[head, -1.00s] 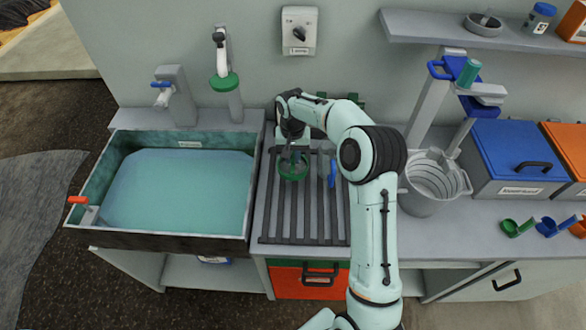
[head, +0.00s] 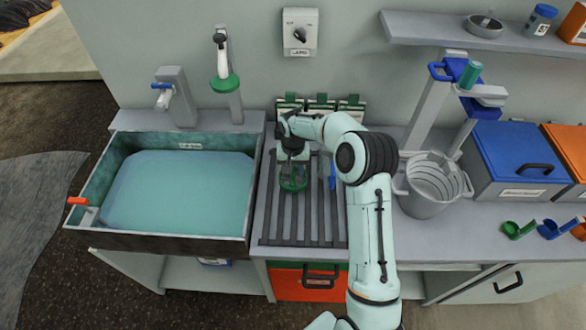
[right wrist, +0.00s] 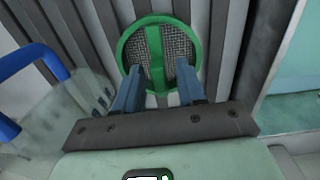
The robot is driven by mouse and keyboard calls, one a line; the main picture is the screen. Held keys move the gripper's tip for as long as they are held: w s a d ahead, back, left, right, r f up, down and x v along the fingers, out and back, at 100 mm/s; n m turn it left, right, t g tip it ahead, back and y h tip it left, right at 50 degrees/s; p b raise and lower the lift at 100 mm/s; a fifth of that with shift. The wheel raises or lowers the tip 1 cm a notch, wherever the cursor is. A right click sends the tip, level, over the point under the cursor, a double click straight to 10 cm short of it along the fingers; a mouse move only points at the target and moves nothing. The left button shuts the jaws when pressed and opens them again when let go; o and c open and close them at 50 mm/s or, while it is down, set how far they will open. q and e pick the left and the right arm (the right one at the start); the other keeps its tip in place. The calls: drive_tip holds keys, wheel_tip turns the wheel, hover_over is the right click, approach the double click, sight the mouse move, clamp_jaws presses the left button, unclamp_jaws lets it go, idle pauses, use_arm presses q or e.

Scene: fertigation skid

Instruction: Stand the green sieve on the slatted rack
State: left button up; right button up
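The green sieve (head: 293,184) is at the rear half of the slatted rack (head: 302,228), below my right gripper (head: 292,168). In the right wrist view the sieve (right wrist: 132,54) shows a round green rim, grey mesh and a green bar across its middle. The two blue fingers of my right gripper (right wrist: 158,80) stand apart on either side of that bar, with a visible gap. The sieve looks level and appears to rest on the slats, though its underside is hidden. My left gripper is out of view.
A clear vessel with a blue handle (right wrist: 30,62) stands close beside the sieve on the rack. The water-filled sink (head: 180,190) is left of the rack, and a grey bucket (head: 420,205) is right of it. The front slats are clear.

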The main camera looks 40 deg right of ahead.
wheel_tip(320, 180, up, 12)
drive_tip(key=p, duration=0.1)
drive_tip(key=shift+r, duration=0.2)
idle(0.4)
idle(0.5)
